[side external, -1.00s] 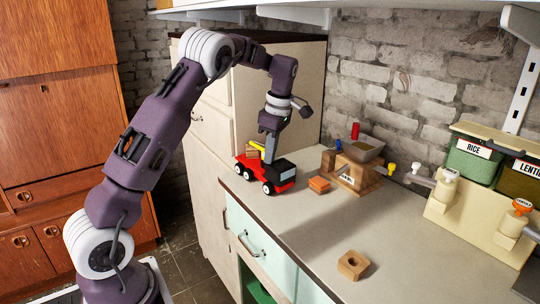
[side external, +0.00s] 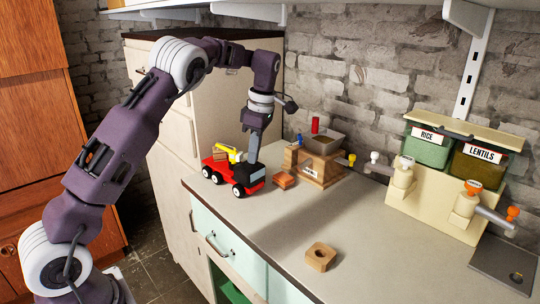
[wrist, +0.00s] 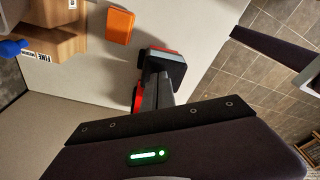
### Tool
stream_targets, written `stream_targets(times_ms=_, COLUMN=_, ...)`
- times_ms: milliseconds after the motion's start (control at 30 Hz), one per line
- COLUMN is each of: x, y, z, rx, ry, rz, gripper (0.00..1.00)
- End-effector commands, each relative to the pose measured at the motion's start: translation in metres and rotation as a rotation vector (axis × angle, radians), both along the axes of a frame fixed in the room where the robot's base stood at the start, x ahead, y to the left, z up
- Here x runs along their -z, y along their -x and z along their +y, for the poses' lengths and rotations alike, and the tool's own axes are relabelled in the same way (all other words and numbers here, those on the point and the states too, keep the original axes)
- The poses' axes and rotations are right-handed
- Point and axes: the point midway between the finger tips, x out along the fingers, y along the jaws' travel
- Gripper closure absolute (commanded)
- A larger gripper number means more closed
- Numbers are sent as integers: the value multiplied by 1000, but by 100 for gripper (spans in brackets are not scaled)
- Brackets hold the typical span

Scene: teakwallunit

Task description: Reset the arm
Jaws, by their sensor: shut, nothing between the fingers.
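My gripper (side external: 252,160) points down over the toy truck on the counter, its jaws shut and empty. It also shows in the wrist view (wrist: 158,92), where its fingers overlap the truck's dark cab. The red toy truck (side external: 222,178) has a black cab, white-rimmed wheels, a yellow crane part and a wooden block on its bed. The fingertips are at the back of the cab in the side view; I cannot tell whether they touch it. My arm reaches over from the left, bent at the elbow.
An orange block (side external: 284,180) lies right of the truck, beside a wooden grinder-like box (side external: 318,170) with a metal hopper. A wooden block with a hole (side external: 320,257) sits at the front. Rice and lentils dispensers (side external: 432,200) stand right. The middle counter is clear.

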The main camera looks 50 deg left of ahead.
Motion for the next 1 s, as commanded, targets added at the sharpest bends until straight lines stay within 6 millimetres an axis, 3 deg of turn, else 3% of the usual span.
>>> stream_targets(times_ms=267, x=0, y=-33, z=-52, rx=2, ry=-3, rz=-1, gripper=100)
stream_targets(times_ms=467, x=-2, y=-44, z=-69, rx=3, ry=-1, rz=-1, gripper=100)
stream_targets(times_ms=567, x=-27, y=-35, z=-72, rx=76, ry=30, rz=-28, gripper=100)
stream_targets(times_ms=667, x=-79, y=-1, z=-79, rx=298, ry=94, rz=-93, gripper=100)
stream_targets(times_ms=800, x=-135, y=77, z=-105, rx=756, ry=124, rz=-201, gripper=100)
stream_targets(times_ms=900, x=-151, y=146, z=-129, rx=1121, ry=75, rz=-263, gripper=100)
stream_targets(times_ms=1000, x=-145, y=215, z=-151, rx=1489, ry=-33, rz=-290, gripper=100)
